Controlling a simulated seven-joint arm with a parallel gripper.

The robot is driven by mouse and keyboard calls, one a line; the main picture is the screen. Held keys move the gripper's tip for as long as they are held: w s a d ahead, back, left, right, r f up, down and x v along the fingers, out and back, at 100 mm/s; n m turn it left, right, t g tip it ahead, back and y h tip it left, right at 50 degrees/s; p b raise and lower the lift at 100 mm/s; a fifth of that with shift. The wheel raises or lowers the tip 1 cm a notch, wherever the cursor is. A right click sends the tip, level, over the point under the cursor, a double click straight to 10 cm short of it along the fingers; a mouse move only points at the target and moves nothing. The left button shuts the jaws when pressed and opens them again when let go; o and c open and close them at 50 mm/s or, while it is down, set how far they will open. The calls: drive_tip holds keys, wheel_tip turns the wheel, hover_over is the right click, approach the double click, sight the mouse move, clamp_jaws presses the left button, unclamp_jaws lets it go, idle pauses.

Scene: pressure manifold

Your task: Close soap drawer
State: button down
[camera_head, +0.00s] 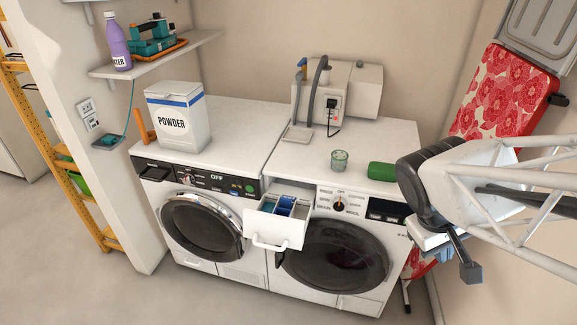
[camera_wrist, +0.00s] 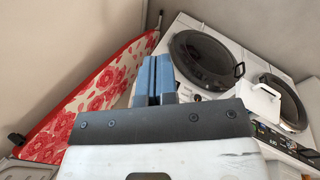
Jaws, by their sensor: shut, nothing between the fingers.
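The soap drawer (camera_head: 275,225) is pulled out from the front of the right washing machine. It is white, with a looped handle (camera_head: 268,244) low on its front and blue compartments inside. It also shows in the wrist view (camera_wrist: 259,100) as a white box sticking out between the two round doors. My gripper (camera_head: 470,272) is at the right, in front of and to the right of the machines, well apart from the drawer. In the wrist view, the blue fingers (camera_wrist: 154,80) are together with nothing held between them.
A powder box (camera_head: 177,117) stands on the left machine. A glass (camera_head: 339,160), a green roll (camera_head: 381,172) and a grey apparatus (camera_head: 335,95) are on the right machine. A red floral ironing board (camera_head: 505,90) leans at the right wall. Floor in front is clear.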

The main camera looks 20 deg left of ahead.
sight(246, 228)
drive_tip(key=w+a+f+n+t+h, duration=0.2)
drive_tip(key=w+a+f+n, duration=0.25)
drive_tip(key=a, duration=0.25)
drive_tip(key=w+a+f+n+t+h, duration=0.1)
drive_tip(key=w+a+f+n+t, duration=0.25)
drive_tip(key=a+n, duration=0.3)
drive_tip(key=w+a+f+n+t+h, duration=0.2)
drive_tip(key=w+a+f+n, duration=0.2)
drive_tip(key=a, duration=0.4)
drive_tip(key=s+a+f+n+t+y, duration=0.2)
drive_tip(key=a+f+n, duration=0.3)
drive_tip(key=a, duration=0.4)
drive_tip(key=s+a+f+n+t+y, duration=0.2)
drive_tip(key=s+a+f+n+y, duration=0.1)
drive_tip(key=a, duration=0.6)
drive_tip(key=s+a+f+n+t+y, duration=0.2)
drive_tip(key=a+f+n+y, duration=0.1)
drive_tip(key=a+f+n, duration=0.4)
drive_tip(key=shift+s+a+f+t+y, duration=0.35)
drive_tip(key=shift+a+f, duration=0.4)
drive_tip(key=shift+a, duration=0.45)
drive_tip(key=shift+w, duration=0.1)
drive_tip(key=shift+x, duration=6.95)
